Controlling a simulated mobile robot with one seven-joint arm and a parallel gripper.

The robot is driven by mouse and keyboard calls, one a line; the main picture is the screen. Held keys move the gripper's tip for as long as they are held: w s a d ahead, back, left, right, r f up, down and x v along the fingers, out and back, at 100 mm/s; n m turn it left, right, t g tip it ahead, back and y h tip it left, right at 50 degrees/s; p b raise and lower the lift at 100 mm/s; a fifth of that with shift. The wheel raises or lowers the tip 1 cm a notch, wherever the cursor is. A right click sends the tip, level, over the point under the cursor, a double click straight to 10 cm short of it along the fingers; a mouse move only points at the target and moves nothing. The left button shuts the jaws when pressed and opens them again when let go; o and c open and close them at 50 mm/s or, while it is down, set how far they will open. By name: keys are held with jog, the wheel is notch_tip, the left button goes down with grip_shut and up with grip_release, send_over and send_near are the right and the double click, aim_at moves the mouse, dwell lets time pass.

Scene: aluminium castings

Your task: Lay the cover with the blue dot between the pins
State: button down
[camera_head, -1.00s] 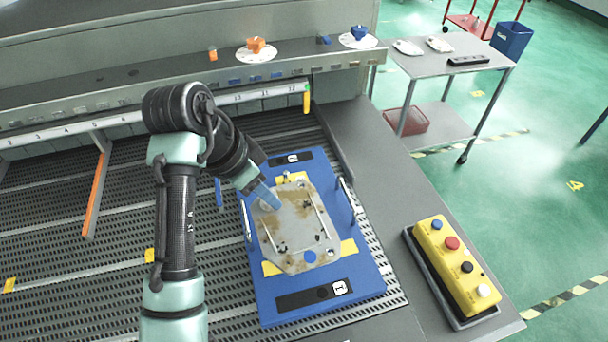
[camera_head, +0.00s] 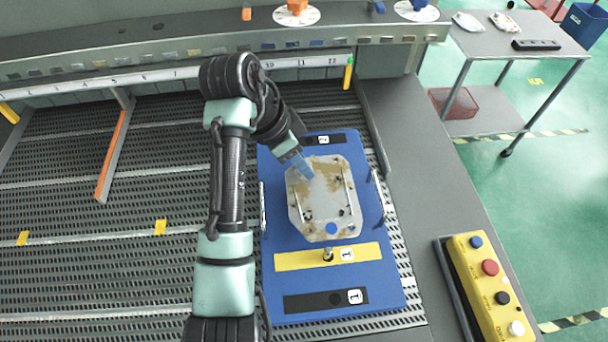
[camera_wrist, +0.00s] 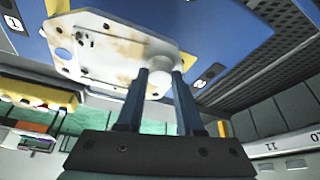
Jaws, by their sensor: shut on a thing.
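The cover (camera_head: 322,205), a pale metal plate with brown stains and cut corners, is over the blue board (camera_head: 390,270). Its blue dot (camera_head: 331,228) is at the near end; the dot also shows in the wrist view (camera_wrist: 62,54). My gripper (camera_head: 307,172) is shut on the cover at its far end; in the wrist view the fingers (camera_wrist: 160,75) are at a round pale boss. One pin (camera_head: 327,255) stands on the near yellow strip (camera_head: 295,261), just beyond the cover's near edge. The far pin is not clearly visible. I cannot tell whether the cover touches the board.
Metal uprights (camera_head: 374,190) flank the cover on both sides of the board. A yellow button box (camera_head: 485,285) is at the right. Slotted grey bed (camera_head: 100,270) lies left, with an orange-edged divider (camera_head: 112,150). A numbered rail (camera_head: 180,73) runs behind.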

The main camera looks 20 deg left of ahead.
aim_at(297, 171)
notch_tip(297, 171, down, 3)
jog(key=shift+p, duration=0.5)
jog(key=shift+f, duration=0.5)
jog(key=c, duration=0.5)
grip_release()
jog(key=shift+f, duration=0.15)
jog(key=shift+c, duration=0.2)
jog(key=p+v, duration=0.1)
jog(key=v, duration=1.1)
